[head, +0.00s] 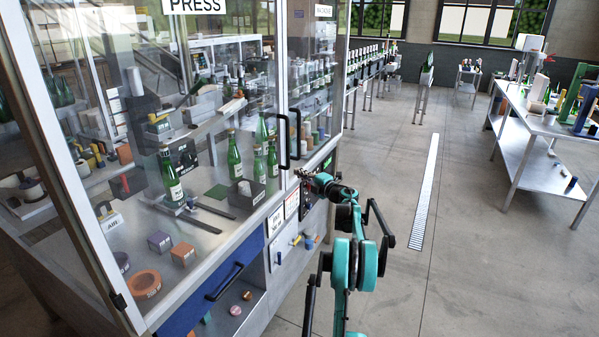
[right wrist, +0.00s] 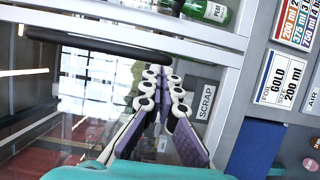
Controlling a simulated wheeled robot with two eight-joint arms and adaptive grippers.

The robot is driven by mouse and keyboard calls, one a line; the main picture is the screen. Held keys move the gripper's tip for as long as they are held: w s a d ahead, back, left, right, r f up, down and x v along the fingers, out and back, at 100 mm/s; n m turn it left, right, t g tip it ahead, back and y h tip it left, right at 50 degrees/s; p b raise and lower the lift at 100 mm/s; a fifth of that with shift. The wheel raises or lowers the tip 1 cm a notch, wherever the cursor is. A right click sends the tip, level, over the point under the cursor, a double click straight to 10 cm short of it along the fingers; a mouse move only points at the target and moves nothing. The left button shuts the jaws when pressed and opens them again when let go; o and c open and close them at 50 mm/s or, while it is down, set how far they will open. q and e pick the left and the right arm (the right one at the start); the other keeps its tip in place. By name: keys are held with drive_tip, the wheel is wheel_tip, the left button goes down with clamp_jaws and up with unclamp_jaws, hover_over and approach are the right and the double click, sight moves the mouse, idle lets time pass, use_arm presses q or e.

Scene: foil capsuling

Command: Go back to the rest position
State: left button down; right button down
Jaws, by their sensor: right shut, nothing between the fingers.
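My right arm reaches in from the bottom of the head view. Its gripper (head: 304,174) is at the front of a glazed press cabinet (head: 205,240), just below the black door handles (head: 284,141). In the right wrist view the gripper (right wrist: 163,72) has its purple-padded fingers together with nothing between them. A dark handle bar (right wrist: 95,42) lies beyond the fingertips there; I cannot tell how close. My left gripper is not in view.
Green bottles (head: 171,175), blocks and an orange ring (head: 145,284) are behind the cabinet's glass. A blue drawer (head: 212,291) is below. The floor (head: 470,260) to the right is clear up to a bench (head: 540,125).

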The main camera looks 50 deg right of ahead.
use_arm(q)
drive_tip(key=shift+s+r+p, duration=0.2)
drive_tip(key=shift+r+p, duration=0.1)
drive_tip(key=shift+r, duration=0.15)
use_arm(e)
drive_tip(key=s, duration=0.2)
drive_tip(key=s+d, duration=0.1)
drive_tip(key=s, duration=0.2)
drive_tip(key=shift+s, duration=0.25)
